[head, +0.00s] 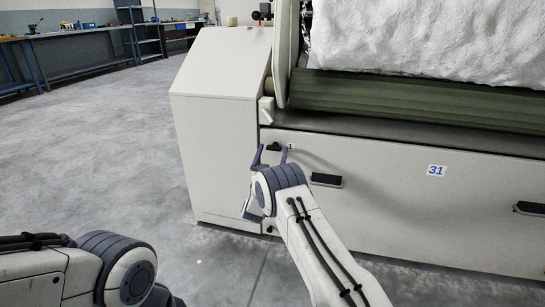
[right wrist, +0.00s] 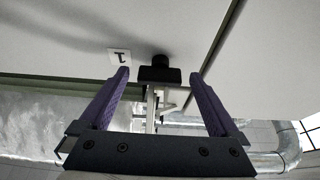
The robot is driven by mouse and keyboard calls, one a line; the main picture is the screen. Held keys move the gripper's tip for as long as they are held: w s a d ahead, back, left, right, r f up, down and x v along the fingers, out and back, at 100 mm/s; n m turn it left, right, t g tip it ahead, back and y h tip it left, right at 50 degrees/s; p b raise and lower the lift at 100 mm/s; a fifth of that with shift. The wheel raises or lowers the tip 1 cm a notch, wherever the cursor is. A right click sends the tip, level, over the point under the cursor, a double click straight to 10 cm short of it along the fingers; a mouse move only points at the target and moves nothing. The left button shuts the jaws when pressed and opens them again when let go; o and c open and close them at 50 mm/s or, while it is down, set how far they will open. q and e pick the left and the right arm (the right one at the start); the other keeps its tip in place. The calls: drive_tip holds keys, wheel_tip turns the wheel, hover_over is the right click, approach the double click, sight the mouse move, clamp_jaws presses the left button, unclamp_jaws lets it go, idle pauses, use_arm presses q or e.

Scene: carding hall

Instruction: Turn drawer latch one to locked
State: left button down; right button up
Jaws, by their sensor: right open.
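Drawer latch one (head: 274,146) is a small black knob on the upper left of the pale drawer front (head: 385,180). The label 1 (head: 291,147) is beside it. My right gripper (head: 270,156) is open at the drawer front, close to the latch. In the right wrist view the black latch (right wrist: 160,75) shows between the two purple fingertips of my right gripper (right wrist: 160,77), with gaps on both sides. I cannot tell whether the fingers reach around it. The label 1 (right wrist: 119,56) is by the left finger. My left gripper is out of view.
A black drawer handle (head: 326,180) is just right of my right gripper, and another (head: 529,208) is farther right. A sign 31 (head: 437,170) is on the drawer front. A green roller (head: 420,98) and white fibre (head: 430,40) are above. The grey floor (head: 110,150) at left is clear.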

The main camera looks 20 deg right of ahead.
drive_tip(key=c, duration=1.4)
drive_tip(key=shift+o, duration=0.2)
